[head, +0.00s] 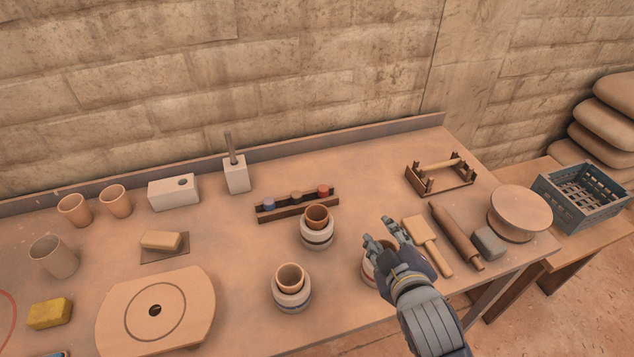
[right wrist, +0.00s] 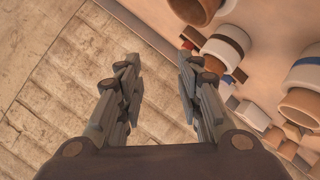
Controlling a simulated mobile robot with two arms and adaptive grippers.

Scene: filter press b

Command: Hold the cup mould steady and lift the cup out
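Two pale round cup moulds stand near the middle of the bench in the head view, each with a terracotta cup in it. The rear mould (head: 317,241) has a dark band and holds one cup (head: 317,213). The front mould (head: 293,299) holds another cup (head: 289,274). A third round piece (head: 368,273) is mostly hidden behind my right gripper (head: 377,230). That gripper is open and empty, its fingers apart; the right wrist view (right wrist: 158,62) also shows nothing between them. A banded mould (right wrist: 229,42) shows right of the fingers there. My left gripper is not in view.
A rack with coloured stoppers (head: 296,204) stands behind the rear mould. A wooden paddle (head: 428,245) and a rolling pin (head: 457,237) lie right of my gripper. Bench between bat and moulds is clear.

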